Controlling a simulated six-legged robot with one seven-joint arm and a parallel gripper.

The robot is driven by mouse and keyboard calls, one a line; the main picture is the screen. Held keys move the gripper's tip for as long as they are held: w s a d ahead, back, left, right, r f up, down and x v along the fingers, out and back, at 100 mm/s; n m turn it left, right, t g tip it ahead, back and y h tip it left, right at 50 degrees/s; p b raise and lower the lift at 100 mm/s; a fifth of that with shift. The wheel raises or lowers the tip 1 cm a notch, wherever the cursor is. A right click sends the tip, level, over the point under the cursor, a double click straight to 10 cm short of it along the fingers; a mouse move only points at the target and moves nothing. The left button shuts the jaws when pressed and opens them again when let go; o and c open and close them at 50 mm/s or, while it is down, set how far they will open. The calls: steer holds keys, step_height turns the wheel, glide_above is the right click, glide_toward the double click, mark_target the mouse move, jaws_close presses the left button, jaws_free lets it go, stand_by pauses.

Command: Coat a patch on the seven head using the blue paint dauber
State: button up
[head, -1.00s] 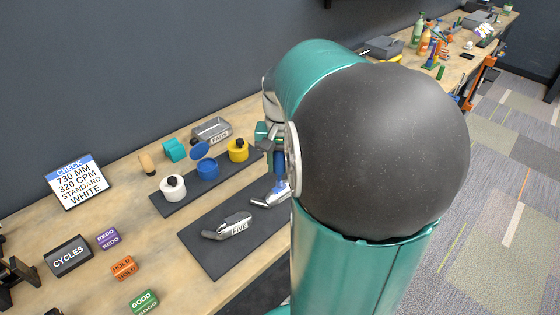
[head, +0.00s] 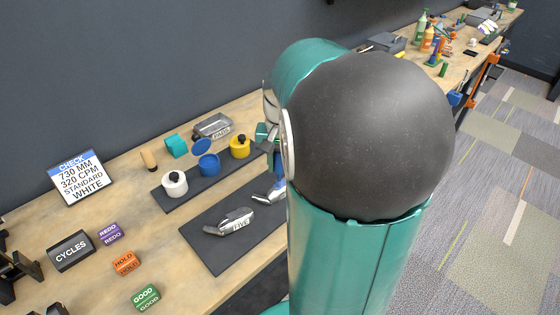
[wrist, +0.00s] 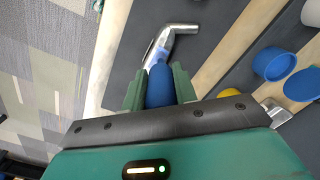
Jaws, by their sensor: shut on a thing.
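My gripper (wrist: 158,88) is shut on the blue paint dauber (wrist: 160,86), a dark blue cylinder pointing away from the wrist. A shiny silver club head (wrist: 180,27) lies on a dark mat just beyond its tip. No number is readable on this head. In the head view my arm hides most of the gripper (head: 270,140), and the silver head (head: 268,197) is partly hidden below it. Another silver head marked FIVE (head: 231,223) lies to its left on the mat.
The open blue pot (head: 208,165) stands with its blue lid (head: 201,147) behind it. A white pot (head: 174,185) and a yellow pot (head: 239,147) flank it. A PADS tray (head: 214,126) is behind. A CHECK sign (head: 81,178) and several labelled blocks stand at left.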

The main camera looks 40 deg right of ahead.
steer(key=shift+d+f, duration=0.1)
steer(key=shift+d, duration=1.9)
steer(key=shift+a, duration=0.15)
steer(key=shift+a, duration=1.9)
step_height(320, 180, up, 6)
steer(key=s, duration=0.1)
steer(key=shift+s+d, duration=0.25)
steer(key=shift+s, duration=0.15)
